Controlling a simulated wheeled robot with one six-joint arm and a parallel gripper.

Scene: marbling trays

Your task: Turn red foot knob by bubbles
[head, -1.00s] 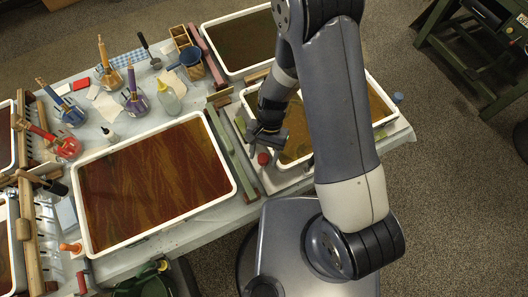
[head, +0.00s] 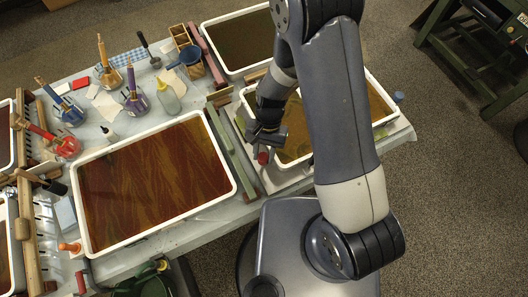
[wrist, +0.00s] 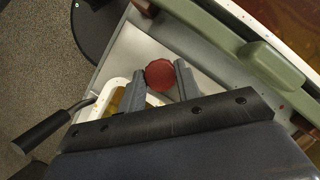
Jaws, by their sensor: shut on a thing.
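The red foot knob (wrist: 160,75) is a round, ridged red knob beside the tray on the right of the table. In the wrist view it sits between the two finger pads of my gripper (wrist: 160,84), which touch it from both sides. In the head view the red knob (head: 263,157) shows just below my gripper (head: 266,146), at the near left corner of the amber-filled tray (head: 298,163). My gripper is shut on the knob. The knob's underside is hidden. I make out no bubbles in these views.
A green rail (head: 232,159) runs left of the knob; a green block (wrist: 272,64) shows close by in the wrist view. A black-handled lever (wrist: 42,130) lies lower left there. A large red-brown tray (head: 240,185) stands left. Jars with brushes and a squeeze bottle (head: 168,97) stand behind.

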